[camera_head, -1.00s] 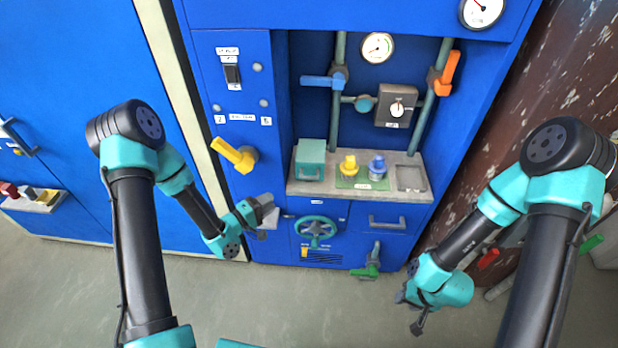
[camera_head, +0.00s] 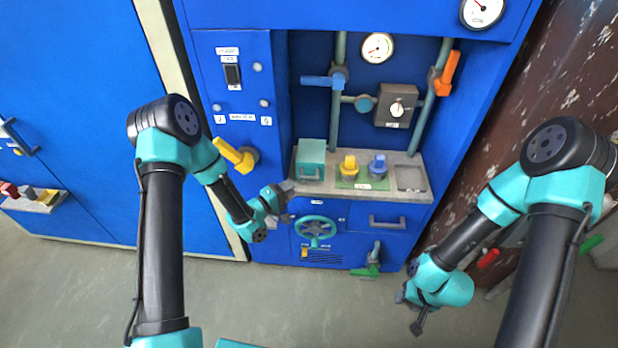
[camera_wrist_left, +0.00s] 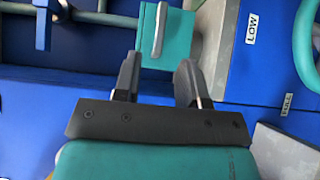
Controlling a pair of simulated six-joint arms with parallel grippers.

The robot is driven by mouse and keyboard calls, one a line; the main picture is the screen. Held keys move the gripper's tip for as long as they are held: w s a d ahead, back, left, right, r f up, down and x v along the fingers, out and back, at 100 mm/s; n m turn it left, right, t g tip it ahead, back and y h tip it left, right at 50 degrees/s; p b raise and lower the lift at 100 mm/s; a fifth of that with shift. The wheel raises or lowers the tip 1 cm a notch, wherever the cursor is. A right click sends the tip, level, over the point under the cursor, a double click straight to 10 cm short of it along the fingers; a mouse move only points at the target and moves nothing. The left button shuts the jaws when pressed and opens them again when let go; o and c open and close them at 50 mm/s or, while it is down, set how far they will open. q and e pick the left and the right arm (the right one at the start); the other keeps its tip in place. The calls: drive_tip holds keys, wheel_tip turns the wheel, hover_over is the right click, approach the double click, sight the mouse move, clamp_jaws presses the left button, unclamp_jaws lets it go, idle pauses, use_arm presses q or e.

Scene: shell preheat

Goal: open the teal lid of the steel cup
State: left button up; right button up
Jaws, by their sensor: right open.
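The teal lid (camera_head: 311,153) shows as a boxy teal cover with a pale bar handle on the left of the grey counter in the recess. It looks shut, and I cannot make out a steel cup under it. In the left wrist view the lid (camera_wrist_left: 178,50) and its handle are just beyond the fingertips. My left gripper (camera_head: 291,190) is at the counter's front left edge, below the lid; in the left wrist view its fingers (camera_wrist_left: 157,70) are apart with nothing between them. My right gripper (camera_head: 410,311) is low at the right, open and far from the lid.
A yellow knob (camera_head: 349,167) and a blue knob (camera_head: 377,167) stand on a green plate right of the lid. A yellow lever (camera_head: 234,155) sticks out at the left. A teal handwheel (camera_head: 316,231) is below the counter (camera_head: 420,194). The floor in front is clear.

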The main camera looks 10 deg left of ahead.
sight(307, 178)
use_arm(q)
drive_tip(key=x, duration=0.9)
clamp_jaws()
idle(0.4)
